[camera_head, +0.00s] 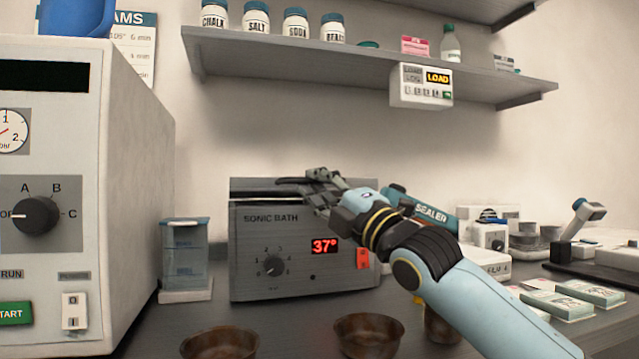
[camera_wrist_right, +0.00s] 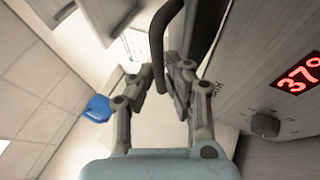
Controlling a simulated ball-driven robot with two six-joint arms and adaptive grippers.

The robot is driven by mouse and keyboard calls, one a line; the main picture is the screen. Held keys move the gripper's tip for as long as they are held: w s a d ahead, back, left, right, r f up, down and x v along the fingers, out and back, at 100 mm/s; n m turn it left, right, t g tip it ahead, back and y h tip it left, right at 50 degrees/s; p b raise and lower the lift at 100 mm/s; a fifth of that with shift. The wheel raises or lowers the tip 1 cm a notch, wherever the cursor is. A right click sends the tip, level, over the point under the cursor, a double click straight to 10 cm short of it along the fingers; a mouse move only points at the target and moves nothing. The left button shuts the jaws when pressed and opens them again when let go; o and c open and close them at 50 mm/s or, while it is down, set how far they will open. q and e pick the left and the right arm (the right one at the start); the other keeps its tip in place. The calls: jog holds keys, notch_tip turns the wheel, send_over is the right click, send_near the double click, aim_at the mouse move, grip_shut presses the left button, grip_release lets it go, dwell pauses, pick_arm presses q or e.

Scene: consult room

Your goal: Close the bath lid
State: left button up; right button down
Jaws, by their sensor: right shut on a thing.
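The sonic bath (camera_head: 300,275) is a grey box on the bench with a knob and a red 37° display. Its lid (camera_head: 255,187) shows as a dark grey strip along the top; I cannot tell from this angle whether it sits fully down. My right gripper (camera_head: 318,184) is at the top of the bath, with the arm reaching in from the right. In the right wrist view my gripper (camera_wrist_right: 160,85) is around a dark curved handle (camera_wrist_right: 158,38). It is shut on this handle. My left gripper is not in view.
A large white machine (camera_head: 140,180) stands close on the left, with a blue-tinted container (camera_head: 186,255) beside the bath. Brown bowls (camera_head: 369,335) stand in front. A shelf (camera_head: 350,62) hangs above. A sealer (camera_head: 430,212) and small boxes (camera_head: 560,303) lie to the right.

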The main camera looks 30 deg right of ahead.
jog(key=shift+w+d+f, duration=0.15)
jog(key=shift+w+f, duration=0.25)
jog(key=shift+f, duration=0.05)
jog(key=shift+w, duration=0.1)
jog(key=c, duration=1.6)
grip_release()
jog(key=shift+c, duration=0.2)
jog(key=s+d, duration=0.2)
jog(key=s, duration=1)
jog(key=shift+s+d+f, duration=0.15)
jog(key=shift+s+f, duration=0.05)
jog(key=shift+s, duration=0.2)
